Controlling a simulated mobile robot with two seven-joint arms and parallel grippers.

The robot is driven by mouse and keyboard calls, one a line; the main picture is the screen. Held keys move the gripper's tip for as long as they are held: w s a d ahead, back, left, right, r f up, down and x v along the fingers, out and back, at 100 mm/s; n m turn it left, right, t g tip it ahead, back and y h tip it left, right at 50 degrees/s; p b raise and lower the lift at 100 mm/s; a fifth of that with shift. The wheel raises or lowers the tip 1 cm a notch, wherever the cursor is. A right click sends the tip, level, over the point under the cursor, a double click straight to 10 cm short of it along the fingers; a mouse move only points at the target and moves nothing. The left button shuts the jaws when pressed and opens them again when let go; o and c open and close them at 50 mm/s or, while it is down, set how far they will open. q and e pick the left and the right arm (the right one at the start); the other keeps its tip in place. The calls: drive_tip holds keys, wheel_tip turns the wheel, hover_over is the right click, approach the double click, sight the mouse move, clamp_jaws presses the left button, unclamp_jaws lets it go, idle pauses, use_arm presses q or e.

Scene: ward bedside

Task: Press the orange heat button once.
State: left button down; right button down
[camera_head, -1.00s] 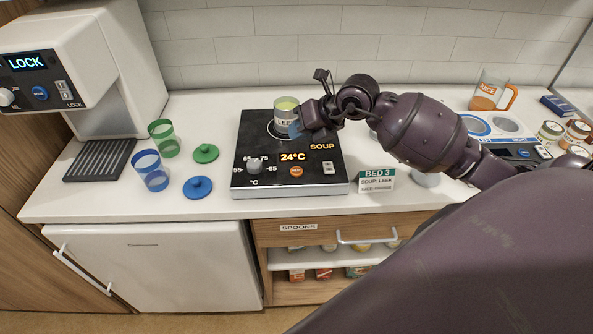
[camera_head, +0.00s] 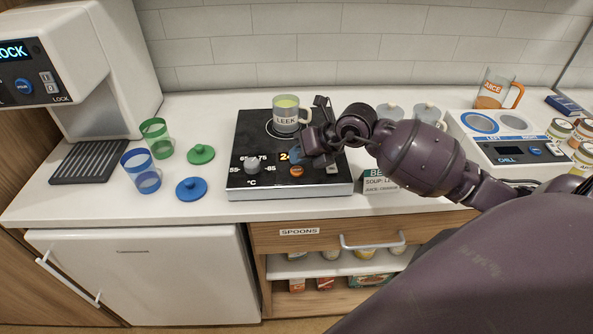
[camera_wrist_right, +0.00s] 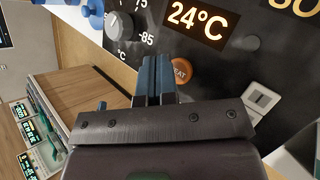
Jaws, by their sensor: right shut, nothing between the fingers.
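The orange heat button (camera_head: 296,171) is on the front panel of the black soup warmer (camera_head: 250,140), below the 24°C display. It also shows in the wrist view (camera_wrist_right: 182,71), partly covered by my fingers. My right gripper (camera_head: 300,160) is shut and empty, its blue fingertips beside the button and pointing down at the panel. In the wrist view the fingers (camera_wrist_right: 155,75) overlap the button's left side; I cannot tell whether they touch it. A mug labelled LEEK (camera_head: 287,121) stands on the warmer's plate. My left gripper is out of view.
A temperature knob (camera_head: 252,163) is left of the button, and a small white switch (camera_head: 333,169) is to its right. Cups and lids (camera_head: 201,154) stand on the left counter. A bed card (camera_head: 385,184) is right of the warmer, near a chill unit (camera_head: 510,153).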

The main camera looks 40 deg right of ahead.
idle(1.0)
idle(0.8)
drive_tip(key=shift+f, duration=0.1)
drive_tip(key=shift+f, duration=0.35)
drive_tip(key=shift+f, duration=0.1)
idle(0.5)
